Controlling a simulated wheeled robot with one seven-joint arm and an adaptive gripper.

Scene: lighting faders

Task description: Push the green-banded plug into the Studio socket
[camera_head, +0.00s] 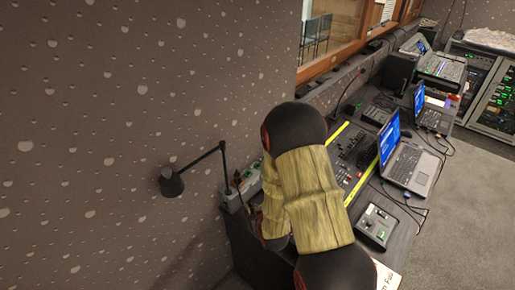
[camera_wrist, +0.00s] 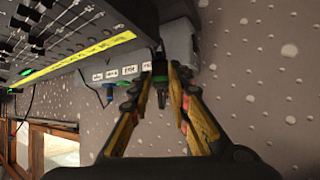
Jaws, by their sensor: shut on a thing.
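A grey socket strip (camera_wrist: 180,48) with several small white labels runs along the desk edge in the wrist view; the label words are too small to read. It also shows by the wall in the head view (camera_head: 236,202). My gripper (camera_wrist: 166,78) is at the strip near the rightmost label, its yellow-and-black fingers shut on a dark plug with green on it, the green-banded plug (camera_wrist: 161,91). The fingers partly hide the plug and the socket there, so I cannot tell how deep it sits. In the head view my arm hides the gripper and plug.
A blue plug (camera_wrist: 108,93) sits at the strip left of my gripper. A fader console (camera_wrist: 62,30) with a yellow strip is beside it. A black lamp (camera_head: 173,183) juts from near the wall. Laptops (camera_head: 404,165) and a small box (camera_head: 375,225) stand on the desk.

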